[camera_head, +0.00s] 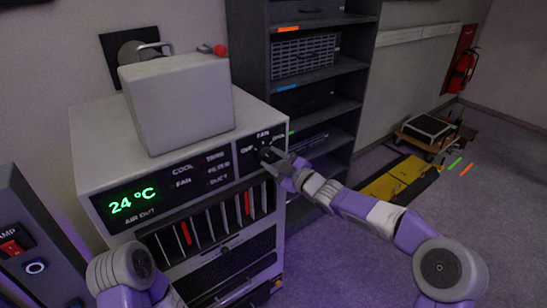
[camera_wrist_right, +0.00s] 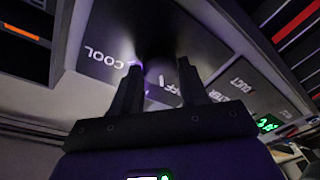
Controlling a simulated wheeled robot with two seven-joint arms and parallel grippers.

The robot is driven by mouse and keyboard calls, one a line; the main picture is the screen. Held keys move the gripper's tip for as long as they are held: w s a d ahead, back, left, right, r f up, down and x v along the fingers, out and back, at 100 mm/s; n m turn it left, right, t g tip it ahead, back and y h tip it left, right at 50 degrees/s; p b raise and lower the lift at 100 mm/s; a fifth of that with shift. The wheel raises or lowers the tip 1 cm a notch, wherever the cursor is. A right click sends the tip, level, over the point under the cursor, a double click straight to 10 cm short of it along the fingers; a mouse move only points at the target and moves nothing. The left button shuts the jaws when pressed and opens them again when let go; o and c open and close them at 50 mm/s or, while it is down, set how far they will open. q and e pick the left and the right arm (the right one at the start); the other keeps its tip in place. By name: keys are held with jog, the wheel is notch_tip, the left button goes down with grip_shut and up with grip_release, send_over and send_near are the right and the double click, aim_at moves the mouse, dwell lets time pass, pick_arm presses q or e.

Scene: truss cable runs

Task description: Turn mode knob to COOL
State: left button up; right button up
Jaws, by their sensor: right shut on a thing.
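The mode knob (camera_head: 266,151) is a small dark knob at the right end of the air unit's front panel, with OFF, FAN and COOL labels around it. My right gripper (camera_head: 273,157) is at the knob and covers much of it. In the right wrist view, the two dark fingers of my right gripper (camera_wrist_right: 159,88) are on either side of the dark knob (camera_wrist_right: 158,62), shut on it. Which label the knob points to cannot be told. My left arm shows at lower left, but its gripper is out of frame.
The grey air unit (camera_head: 90,160) has a green 24 °C display (camera_head: 133,200) and slots with red strips below. A pale box (camera_head: 180,105) stands on top. A dark shelf rack (camera_head: 345,90) stands close behind on the right. Open floor (camera_head: 500,220) lies at the right.

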jog(key=m+p, duration=0.1)
jog(key=m, duration=0.3)
jog(key=m+t+p, duration=0.1)
jog(key=m, duration=0.3)
jog(key=shift+f+m, duration=0.15)
jog(key=shift+m, duration=0.25)
jog(key=m, duration=0.5)
jog(key=shift+t+b, duration=0.3)
jog(key=shift+t, duration=0.1)
jog(key=m+h+b, duration=0.1)
jog(key=m, duration=0.4)
jog(key=shift+a+f+t, duration=0.1)
jog(key=shift+t, duration=0.2)
jog(key=shift+m, duration=0.3)
jog(key=o, duration=1.1)
jog(key=shift+c, duration=0.2)
jog(key=shift+s, duration=0.15)
jog(key=r+v, duration=0.1)
jog(key=v, duration=0.6)
jog(key=shift+s+f, duration=0.2)
jog(key=shift+f, duration=0.2)
